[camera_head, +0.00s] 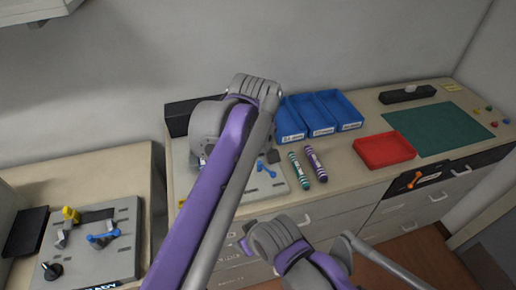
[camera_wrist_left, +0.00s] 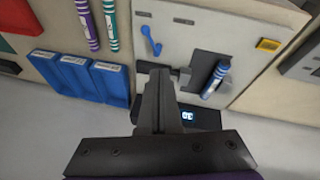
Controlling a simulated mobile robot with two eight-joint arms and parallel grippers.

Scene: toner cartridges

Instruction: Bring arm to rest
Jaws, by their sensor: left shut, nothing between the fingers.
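My left arm (camera_head: 215,185) rises across the middle of the head view and hides part of the right-hand grey panel. My left gripper (camera_wrist_left: 158,75) is shut and empty in the left wrist view, above the panel's tray-side edge. The grey panel (camera_wrist_left: 205,35) carries a blue lever (camera_wrist_left: 152,42), a blue-striped cartridge (camera_wrist_left: 216,78) at a dark recess and a yellow button (camera_wrist_left: 268,45). A green cartridge (camera_head: 299,171) and a purple cartridge (camera_head: 315,164) lie on the counter beside the panel. My right arm (camera_head: 285,245) shows at the bottom; its gripper is not visible.
Blue trays (camera_head: 321,126) stand at the back of the counter. A red tray (camera_head: 384,150) and a green mat (camera_head: 440,127) lie to the right. Another grey panel (camera_head: 90,260) with a yellow piece and blue lever is at left. The counter between cartridges and red tray is clear.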

